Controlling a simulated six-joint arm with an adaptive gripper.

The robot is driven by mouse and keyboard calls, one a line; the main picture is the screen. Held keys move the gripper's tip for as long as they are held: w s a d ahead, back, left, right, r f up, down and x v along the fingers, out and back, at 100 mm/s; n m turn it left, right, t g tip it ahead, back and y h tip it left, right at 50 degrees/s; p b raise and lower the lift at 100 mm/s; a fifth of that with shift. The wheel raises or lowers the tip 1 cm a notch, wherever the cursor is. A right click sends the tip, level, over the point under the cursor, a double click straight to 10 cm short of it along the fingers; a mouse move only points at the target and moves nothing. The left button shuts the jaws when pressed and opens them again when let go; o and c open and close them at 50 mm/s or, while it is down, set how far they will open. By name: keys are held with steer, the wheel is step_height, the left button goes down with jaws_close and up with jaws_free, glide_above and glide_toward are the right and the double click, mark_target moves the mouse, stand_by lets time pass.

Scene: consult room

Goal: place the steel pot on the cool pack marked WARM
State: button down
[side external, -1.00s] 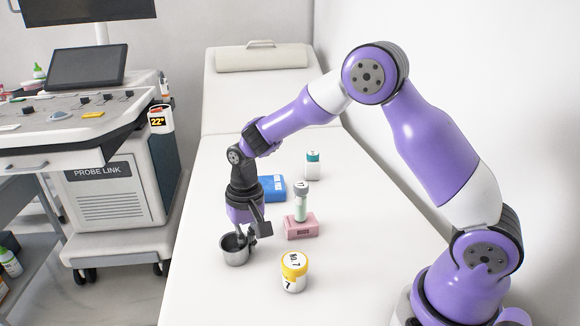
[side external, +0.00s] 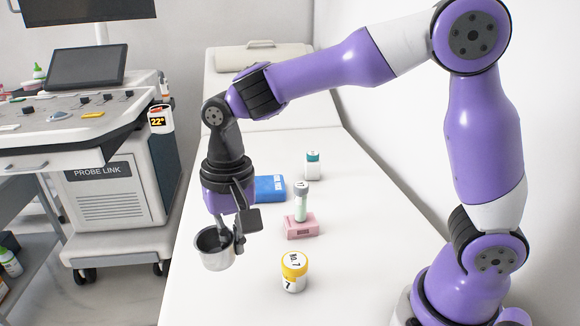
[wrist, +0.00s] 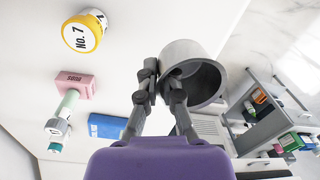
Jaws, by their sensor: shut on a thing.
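The steel pot (side external: 216,260) hangs in my gripper (side external: 236,243) above the near left part of the white couch, slightly tilted. My gripper is shut on the pot's wall at the rim; the wrist view shows the fingers (wrist: 160,82) at the rim of the pot (wrist: 186,52), whose inside looks empty. A blue pack (side external: 270,189) lies flat behind and right of the pot. A pink pack (side external: 300,232) lies right of the pot, with a green-tinted tube (side external: 301,206) standing on it. I cannot read either pack's label for sure.
A yellow-lidded jar marked No. 7 (side external: 293,273) stands on the couch (side external: 240,306) in front of the pink pack. A white bottle with a teal cap (side external: 313,166) stands farther back. A machine cart (side external: 120,190) stands left of the couch.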

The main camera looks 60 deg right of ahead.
steer(key=w+d+r+m, duration=0.2)
steer(key=w+d+m, duration=0.3)
steer(key=m, duration=1.1)
glide_above(276, 198)
step_height(276, 198, down, 5)
steer(key=shift+t+h, duration=0.4)
steer(key=shift+s+f, duration=0.2)
steer(key=shift+f, duration=1.9)
steer(key=shift+f, duration=0.15)
steer(key=c, duration=1)
jaws_free()
steer(key=shift+c, duration=0.2)
